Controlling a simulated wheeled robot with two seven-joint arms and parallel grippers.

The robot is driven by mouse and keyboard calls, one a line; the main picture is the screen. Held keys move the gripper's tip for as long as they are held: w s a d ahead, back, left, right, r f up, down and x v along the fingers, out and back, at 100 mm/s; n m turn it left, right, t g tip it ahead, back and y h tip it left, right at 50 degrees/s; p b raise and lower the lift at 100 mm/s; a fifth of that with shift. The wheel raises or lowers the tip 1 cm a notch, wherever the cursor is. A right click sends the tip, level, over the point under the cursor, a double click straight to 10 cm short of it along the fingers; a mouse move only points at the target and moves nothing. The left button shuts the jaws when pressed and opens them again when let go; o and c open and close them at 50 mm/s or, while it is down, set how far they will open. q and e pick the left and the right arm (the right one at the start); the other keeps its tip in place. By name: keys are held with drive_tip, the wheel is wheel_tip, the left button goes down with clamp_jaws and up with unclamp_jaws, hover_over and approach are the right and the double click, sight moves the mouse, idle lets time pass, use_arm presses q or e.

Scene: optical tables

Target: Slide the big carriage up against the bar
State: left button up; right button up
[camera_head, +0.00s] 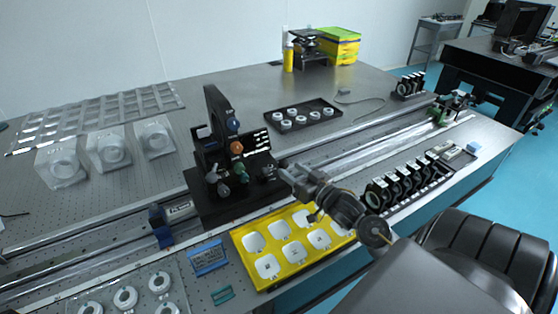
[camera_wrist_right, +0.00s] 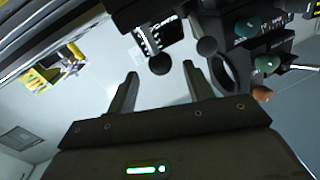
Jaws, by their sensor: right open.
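The big carriage (camera_head: 230,195) is a black block with a tall upright plate and coloured knobs, sitting on the long rail. In the right wrist view its dark body and knobs (camera_wrist_right: 265,63) fill the upper right. My right gripper (camera_head: 284,172) is just right of the carriage, close to its knob side. In the wrist view the gripper (camera_wrist_right: 162,82) is open, with a dark round knob (camera_wrist_right: 160,63) just beyond the fingertips. I cannot tell whether they touch. A blue piece (camera_head: 160,228) lies across the rail left of the carriage; whether it is the bar is unclear. My left gripper is out of view.
A yellow tray (camera_head: 262,282) with white parts lies in front of the carriage. A row of black mounts (camera_head: 378,197) stands right of my forearm. A dark tray (camera_head: 303,128) lies behind the rail. The rail (camera_head: 365,140) looks clear right of the carriage.

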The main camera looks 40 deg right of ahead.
drive_tip(key=w, duration=0.6)
drive_tip(key=shift+w+a+p, duration=0.1)
drive_tip(key=shift+w+p, duration=0.25)
drive_tip(key=shift+w, duration=0.05)
clamp_jaws()
